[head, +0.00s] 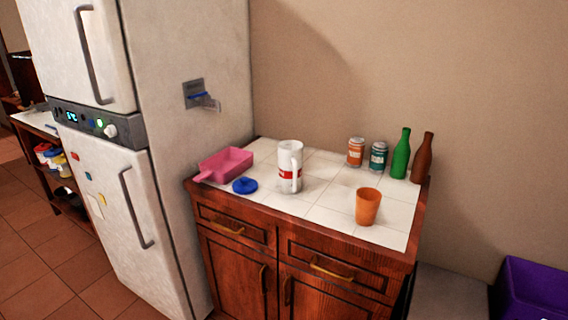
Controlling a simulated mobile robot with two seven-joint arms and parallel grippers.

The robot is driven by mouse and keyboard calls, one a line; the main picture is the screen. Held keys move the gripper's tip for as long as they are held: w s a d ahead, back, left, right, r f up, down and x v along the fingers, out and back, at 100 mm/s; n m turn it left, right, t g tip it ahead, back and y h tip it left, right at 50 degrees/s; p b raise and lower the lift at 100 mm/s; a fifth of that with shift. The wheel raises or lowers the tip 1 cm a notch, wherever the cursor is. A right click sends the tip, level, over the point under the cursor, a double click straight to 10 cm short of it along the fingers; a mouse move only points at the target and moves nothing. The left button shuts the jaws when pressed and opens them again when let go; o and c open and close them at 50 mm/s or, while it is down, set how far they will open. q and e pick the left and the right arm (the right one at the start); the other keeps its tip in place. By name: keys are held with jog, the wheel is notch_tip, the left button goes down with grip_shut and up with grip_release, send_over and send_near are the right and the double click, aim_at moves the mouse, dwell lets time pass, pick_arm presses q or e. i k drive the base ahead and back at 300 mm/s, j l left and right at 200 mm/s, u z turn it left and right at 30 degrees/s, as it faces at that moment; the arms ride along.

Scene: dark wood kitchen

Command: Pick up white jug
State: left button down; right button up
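The white jug (289,166) stands upright on the white tiled top of a dark wood cabinet. It has a red band low on its body, and its handle faces to the right and toward me. A blue round lid-like piece (245,185) lies on the tiles at its front left, apart from it. Neither of my grippers shows in the head view.
A pink tray (226,163) is left of the jug, and an orange cup (368,206) is front right. Two cans (356,152) and (378,156), a green bottle (401,154) and a brown bottle (423,158) stand behind. A fridge (190,60) borders the cabinet (237,256) on the left.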

aim_at(290, 151)
jog(key=i+j+z, duration=0.1)
jog(key=j, duration=0.25)
jog(key=i+j, duration=0.25)
jog(key=i+j+z, duration=0.15)
jog(key=j, duration=0.25)
jog(key=i+j+z, duration=0.1)
jog(key=j, duration=0.25)
jog(key=i+j, duration=0.15)
jog(key=j, duration=0.25)
jog(key=i+j+z, duration=0.15)
jog(key=j, duration=0.2)
